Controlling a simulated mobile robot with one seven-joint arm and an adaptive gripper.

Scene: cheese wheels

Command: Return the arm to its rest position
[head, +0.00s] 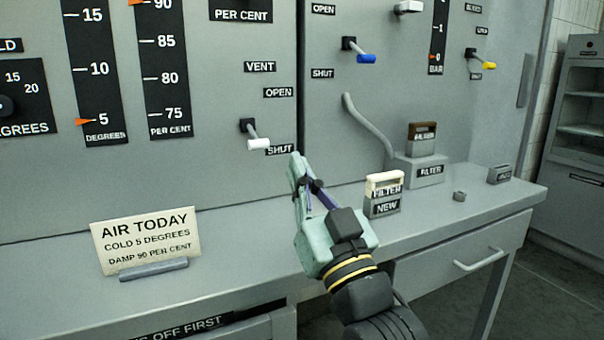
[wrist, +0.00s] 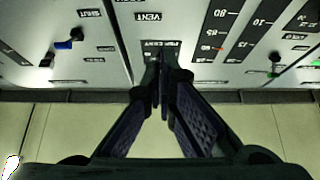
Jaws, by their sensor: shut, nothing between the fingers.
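My gripper (head: 297,168) is in the middle of the head view, pointing up and toward the grey panel, above the counter. Its fingers are closed together with nothing between them.
The counter (head: 240,268) holds an "AIR TODAY" card (head: 146,240), a cream-topped new filter (head: 384,190) close right of my gripper, and a brown-topped filter block (head: 422,140). A blue lever (head: 366,58) and a yellow lever (head: 489,65) project from the panel. A drawer handle (head: 479,260) sticks out below.

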